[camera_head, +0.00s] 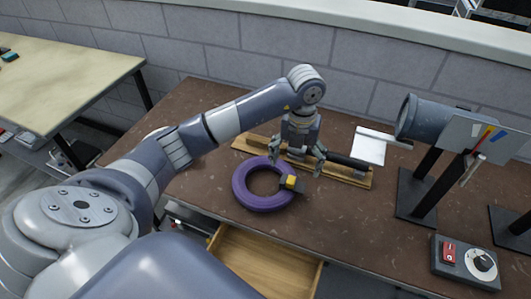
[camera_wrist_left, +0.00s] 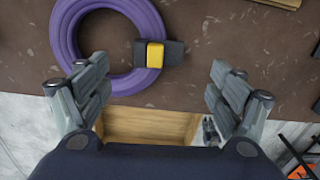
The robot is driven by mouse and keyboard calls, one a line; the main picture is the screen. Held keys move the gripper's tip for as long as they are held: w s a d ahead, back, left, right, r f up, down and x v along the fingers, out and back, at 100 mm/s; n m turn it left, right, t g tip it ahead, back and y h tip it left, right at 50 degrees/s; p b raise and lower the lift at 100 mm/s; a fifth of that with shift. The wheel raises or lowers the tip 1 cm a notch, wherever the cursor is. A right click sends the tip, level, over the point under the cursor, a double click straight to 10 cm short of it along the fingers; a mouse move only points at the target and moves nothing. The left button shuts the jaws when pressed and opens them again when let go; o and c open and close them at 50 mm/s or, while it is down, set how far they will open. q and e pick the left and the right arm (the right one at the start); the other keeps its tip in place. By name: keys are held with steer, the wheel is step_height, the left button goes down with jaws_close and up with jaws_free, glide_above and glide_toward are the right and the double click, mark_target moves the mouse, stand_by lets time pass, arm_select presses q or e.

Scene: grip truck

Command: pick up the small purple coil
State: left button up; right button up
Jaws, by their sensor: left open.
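The purple coil (camera_head: 240,188) is a thick ring lying flat on the brown table. A black and yellow piece (camera_head: 290,182) sits on its right side; in the wrist view this piece (camera_wrist_left: 155,54) lies between the lines of my fingers. The coil also shows at the upper left of the wrist view (camera_wrist_left: 62,35). My left gripper (camera_head: 298,158) points down with spread, empty fingers, above the table at the coil's right. In the wrist view the fingers (camera_wrist_left: 158,76) stand apart, the left one near the coil's lower edge. My right gripper is not in view.
A wooden board (camera_head: 243,144) with a black cylinder (camera_head: 345,160) lies behind the coil. An open wooden drawer (camera_head: 265,262) juts out in front. A grey tube on a stand (camera_head: 425,119) and a control box (camera_head: 465,260) stand right.

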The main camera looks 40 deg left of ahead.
mark_target(293, 180)
arm_select(q)
steer(key=f, duration=0.2)
steer(key=s+f, duration=0.1)
steer(key=shift+d+f+p, duration=0.25)
steer(key=shift+f+p, duration=0.05)
steer(key=shift+p, duration=0.05)
steer(key=shift+w+f, duration=0.1)
steer(key=shift+f, duration=0.25)
steer(key=f+p, duration=0.1)
steer(key=f, duration=0.1)
steer(key=f+p, duration=0.1)
steer(key=f, duration=0.2)
steer(key=shift+w+a, duration=0.2)
steer(key=shift+f, duration=0.25)
steer(key=shift+c, duration=0.8)
steer(key=c, duration=1.4)
steer(key=shift+w, duration=0.1)
steer(key=shift+c, duration=1.1)
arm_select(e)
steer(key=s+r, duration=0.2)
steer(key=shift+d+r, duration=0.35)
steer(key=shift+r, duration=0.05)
